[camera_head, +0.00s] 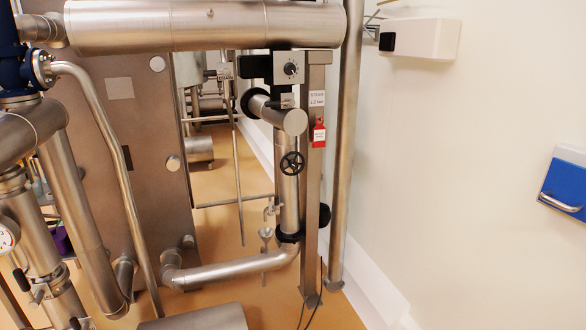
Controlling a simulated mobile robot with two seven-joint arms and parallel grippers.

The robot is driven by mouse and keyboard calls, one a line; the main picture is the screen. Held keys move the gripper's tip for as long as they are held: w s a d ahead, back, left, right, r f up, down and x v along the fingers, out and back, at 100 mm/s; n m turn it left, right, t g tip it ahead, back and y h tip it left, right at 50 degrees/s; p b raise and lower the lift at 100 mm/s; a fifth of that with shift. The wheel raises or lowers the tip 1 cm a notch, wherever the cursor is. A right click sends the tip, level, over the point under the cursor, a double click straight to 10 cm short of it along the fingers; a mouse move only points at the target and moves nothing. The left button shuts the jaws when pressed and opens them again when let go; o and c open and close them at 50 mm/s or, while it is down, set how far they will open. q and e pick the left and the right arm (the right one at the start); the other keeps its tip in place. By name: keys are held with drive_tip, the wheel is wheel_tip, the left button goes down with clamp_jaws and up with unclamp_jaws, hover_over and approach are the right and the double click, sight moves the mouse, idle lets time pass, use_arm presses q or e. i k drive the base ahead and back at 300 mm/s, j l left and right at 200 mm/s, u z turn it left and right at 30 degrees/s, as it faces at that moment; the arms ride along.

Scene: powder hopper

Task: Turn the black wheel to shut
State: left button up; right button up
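The black wheel (292,163) is a small spoked handwheel near the middle of the head view. It sits on the front of a vertical steel pipe (288,200), below a short capped pipe end. The whole wheel shows and nothing covers it. Whether its valve is open or shut cannot be told from here. Neither of my grippers is in the view.
A steel post (314,190) with a label and a red tag (319,136) stands just right of the wheel. A thick horizontal pipe (200,26) crosses above. Pipes and a steel cabinet (140,130) fill the left. A blue-fronted box (565,184) hangs on the right wall.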

sight(293, 164)
drive_tip(key=i+l+u, duration=0.25)
drive_tip(key=i, duration=0.3)
drive_tip(key=i+l+u, duration=0.3)
drive_tip(key=i+l, duration=0.15)
drive_tip(key=i, duration=0.1)
